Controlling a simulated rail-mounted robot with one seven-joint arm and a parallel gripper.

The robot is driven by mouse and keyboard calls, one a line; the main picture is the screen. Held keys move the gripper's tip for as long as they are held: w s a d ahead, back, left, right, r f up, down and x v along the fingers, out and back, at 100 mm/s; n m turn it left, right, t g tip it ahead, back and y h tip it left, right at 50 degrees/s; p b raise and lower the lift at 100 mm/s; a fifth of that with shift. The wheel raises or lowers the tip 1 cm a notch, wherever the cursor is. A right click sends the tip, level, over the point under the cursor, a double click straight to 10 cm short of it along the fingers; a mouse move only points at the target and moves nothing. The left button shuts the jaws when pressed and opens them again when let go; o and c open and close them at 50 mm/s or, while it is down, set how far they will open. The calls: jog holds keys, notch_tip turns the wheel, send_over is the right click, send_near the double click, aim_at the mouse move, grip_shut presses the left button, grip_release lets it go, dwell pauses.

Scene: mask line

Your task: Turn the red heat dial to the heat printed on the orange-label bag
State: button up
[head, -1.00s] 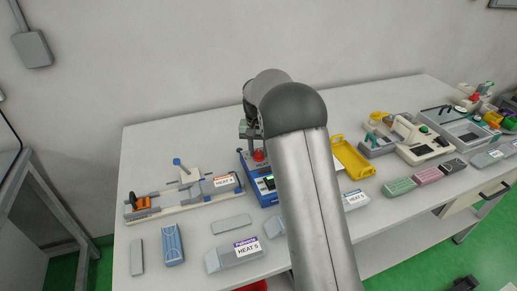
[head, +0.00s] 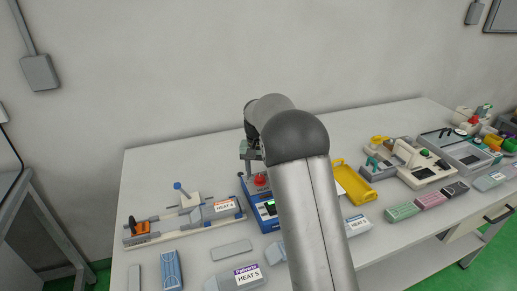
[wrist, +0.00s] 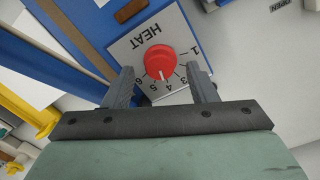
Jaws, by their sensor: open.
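The red heat dial (wrist: 159,61) sits on a white plate (wrist: 127,49) marked HEAT, on a blue machine (wrist: 75,40). In the wrist view the plate is upside down and the dial's white pointer is at about 4. My gripper (wrist: 162,75) is open, its fingers on either side of the dial; contact cannot be told. In the head view my gripper (head: 250,152) is over the blue machine (head: 249,194), partly hidden by my arm. The orange-label bag (head: 222,210) lies in a grey fixture at left; its small print appears to read HEAT 4.
A purple-label bag (head: 232,281) reading HEAT 5 lies at the front. A blue-label bag (head: 358,226) lies right of my arm. A yellow tray (head: 356,187) stands right of the machine. Grey and blue blocks lie at front left. Bare table shows along the back.

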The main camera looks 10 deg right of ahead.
aim_at(258, 177)
notch_tip(258, 177, up, 16)
jog(key=shift+a, duration=0.25)
dwell(0.3)
jog(key=s+f+n, duration=0.1)
jog(key=s+f, duration=0.3)
jog(key=s, duration=0.8)
jog(key=s+f+n, duration=0.1)
jog(key=s+f, duration=0.3)
jog(key=s, duration=0.9)
jog(key=s+f+n, duration=0.2)
jog(key=s+f, duration=0.2)
jog(key=s, duration=0.9)
jog(key=shift+s+a+t+y, duration=0.25)
jog(key=shift+a+t+y, duration=0.05)
jog(key=shift+a, duration=0.15)
